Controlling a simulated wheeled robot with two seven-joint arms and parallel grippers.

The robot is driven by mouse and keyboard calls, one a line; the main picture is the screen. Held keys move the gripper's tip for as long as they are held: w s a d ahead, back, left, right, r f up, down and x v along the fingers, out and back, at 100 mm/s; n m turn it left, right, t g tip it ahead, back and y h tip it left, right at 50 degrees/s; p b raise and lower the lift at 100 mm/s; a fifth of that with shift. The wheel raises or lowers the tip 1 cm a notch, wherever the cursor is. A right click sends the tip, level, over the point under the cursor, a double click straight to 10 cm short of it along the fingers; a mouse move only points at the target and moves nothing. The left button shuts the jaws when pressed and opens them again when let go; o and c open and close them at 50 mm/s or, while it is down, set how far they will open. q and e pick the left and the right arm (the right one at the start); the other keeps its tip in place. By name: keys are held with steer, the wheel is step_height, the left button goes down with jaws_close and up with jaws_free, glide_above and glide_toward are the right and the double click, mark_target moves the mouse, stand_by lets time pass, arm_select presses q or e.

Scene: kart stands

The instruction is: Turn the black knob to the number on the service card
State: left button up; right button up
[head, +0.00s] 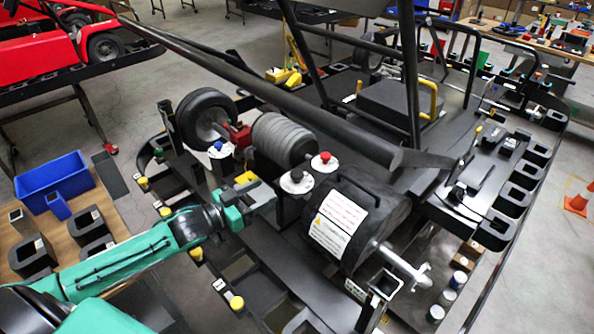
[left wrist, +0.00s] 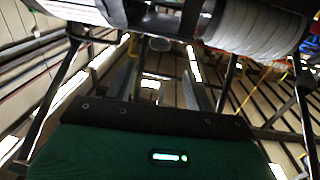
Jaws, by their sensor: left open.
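The black knob (head: 296,176) stands on a round white dial (head: 297,184) in the middle of the kart in the head view. Its dial marks are too small to read. My left gripper (head: 262,193) is just left of that dial, open and apart from the knob. In the left wrist view its two grey fingers (left wrist: 158,90) stand apart with nothing gripped between them. A white card (head: 338,220) with red print and a yellow triangle is on the black drum; I cannot read a number or tell whether it is the service card. My right gripper is not in view.
A red knob (head: 324,157) and a blue knob (head: 218,147) stand on similar dials nearby. A grey ribbed cylinder (head: 284,140) lies behind the black knob, and a long black bar (head: 270,85) crosses above. A blue bin (head: 53,176) is on the bench at left.

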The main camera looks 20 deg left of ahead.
mark_target(297, 173)
arm_select(q)
steer(key=p+x, duration=0.3)
steer(key=x, duration=0.7)
steer(key=shift+w+r, duration=0.1)
steer(key=shift+r, duration=0.05)
steer(key=shift+p+x, duration=0.5)
steer(key=shift+x, duration=0.45)
steer(key=shift+c, duration=0.2)
steer(key=c, duration=0.9)
steer(key=shift+m+g+h+b, duration=0.8)
steer(key=shift+m+g+h, duration=0.2)
steer(key=shift+m+h, duration=0.3)
steer(key=shift+m+g+h+b, duration=0.3)
steer(key=shift+m+g+h, duration=0.8)
steer(key=shift+g+h, duration=0.3)
steer(key=o, duration=0.9)
